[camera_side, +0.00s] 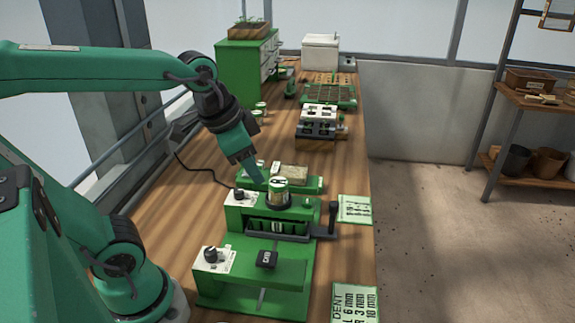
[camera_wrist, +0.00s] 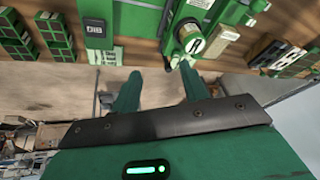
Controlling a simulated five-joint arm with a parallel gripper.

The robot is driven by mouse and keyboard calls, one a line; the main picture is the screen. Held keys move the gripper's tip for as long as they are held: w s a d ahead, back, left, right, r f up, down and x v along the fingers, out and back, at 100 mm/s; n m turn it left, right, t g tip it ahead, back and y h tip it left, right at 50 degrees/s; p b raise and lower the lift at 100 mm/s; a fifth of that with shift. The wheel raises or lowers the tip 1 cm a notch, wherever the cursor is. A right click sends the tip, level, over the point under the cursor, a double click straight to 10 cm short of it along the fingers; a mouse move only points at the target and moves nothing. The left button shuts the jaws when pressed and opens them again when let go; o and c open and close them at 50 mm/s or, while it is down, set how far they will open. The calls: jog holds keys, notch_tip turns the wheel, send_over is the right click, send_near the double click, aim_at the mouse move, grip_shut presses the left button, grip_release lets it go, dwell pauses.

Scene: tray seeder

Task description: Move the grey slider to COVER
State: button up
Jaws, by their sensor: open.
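A dark grey block (camera_side: 266,259), its label reading roughly "DIB", sits over a pale slot in the front green unit (camera_side: 290,272). It looks like the slider, though I cannot be sure; it also shows in the wrist view (camera_wrist: 94,29). No COVER marking is readable. My gripper (camera_side: 253,176) is open and empty, pointing down above and behind the round jar (camera_side: 278,188) on the middle green unit. In the wrist view my two fingers (camera_wrist: 158,76) are spread apart; the right one overlaps the view near the jar (camera_wrist: 191,38).
White plates with black dials (camera_side: 212,256) stand on the units' left sides. A dark handle (camera_side: 332,218) sticks out at the middle unit's right. Printed cards (camera_side: 355,209) lie along the right edge of the wooden bench (camera_side: 345,150). Seed trays and a green cabinet (camera_side: 247,70) stand farther back.

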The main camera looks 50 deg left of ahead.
jog(key=w+d+f+m+g, duration=0.1)
jog(key=w+m+g, duration=0.1)
jog(key=w+m, duration=0.65)
jog(key=m+g, duration=0.2)
jog(key=m, duration=0.4)
send_over(334, 203)
jog(key=f, duration=0.7)
jog(key=shift+s, duration=0.25)
jog(key=shift+w+f+g, duration=0.25)
jog(key=shift+g, duration=0.05)
jog(key=shift+f, duration=0.1)
jog(key=shift+f, duration=3.8)
grip_shut()
